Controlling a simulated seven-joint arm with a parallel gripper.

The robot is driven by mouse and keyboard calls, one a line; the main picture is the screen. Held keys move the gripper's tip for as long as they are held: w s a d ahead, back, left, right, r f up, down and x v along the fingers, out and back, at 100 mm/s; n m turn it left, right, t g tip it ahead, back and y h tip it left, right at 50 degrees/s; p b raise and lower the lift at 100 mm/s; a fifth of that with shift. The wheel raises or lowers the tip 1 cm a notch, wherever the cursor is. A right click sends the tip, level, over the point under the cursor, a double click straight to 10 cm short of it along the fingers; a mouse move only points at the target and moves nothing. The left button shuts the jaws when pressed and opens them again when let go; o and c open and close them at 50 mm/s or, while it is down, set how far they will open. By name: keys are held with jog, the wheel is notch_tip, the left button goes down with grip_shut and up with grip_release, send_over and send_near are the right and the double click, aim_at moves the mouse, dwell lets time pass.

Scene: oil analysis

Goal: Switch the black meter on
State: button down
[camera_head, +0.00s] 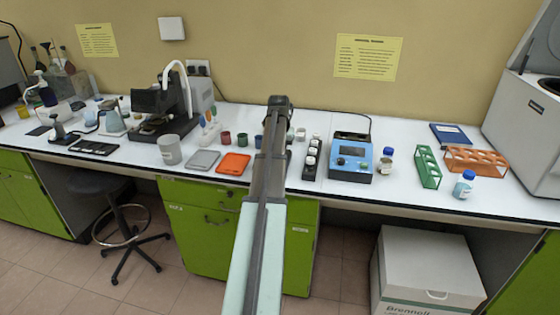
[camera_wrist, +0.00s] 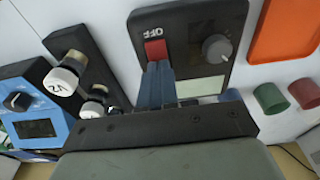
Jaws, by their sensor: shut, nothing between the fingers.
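The black meter (camera_wrist: 190,22) lies on the white bench in the wrist view. It has a red switch (camera_wrist: 155,49) with small white lettering beside it, a grey round knob (camera_wrist: 216,47) and a pale display (camera_wrist: 202,87). My gripper (camera_wrist: 158,66) is shut and empty, its fingertips right at the lower edge of the red switch; I cannot tell whether they touch it. The fingers hide part of the meter's face. In the head view my arm hides the meter, and the fingertips do not show.
A black rack (camera_wrist: 84,45) with white-capped vials and a blue device (camera_wrist: 35,100) are left of the meter in the wrist view. An orange tray (camera_wrist: 285,30), a green pot (camera_wrist: 269,97) and a red pot (camera_wrist: 304,93) are on its right. The blue device also shows in the head view (camera_head: 351,172).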

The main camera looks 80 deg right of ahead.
dwell(0.3)
jog(key=shift+r, duration=3.45)
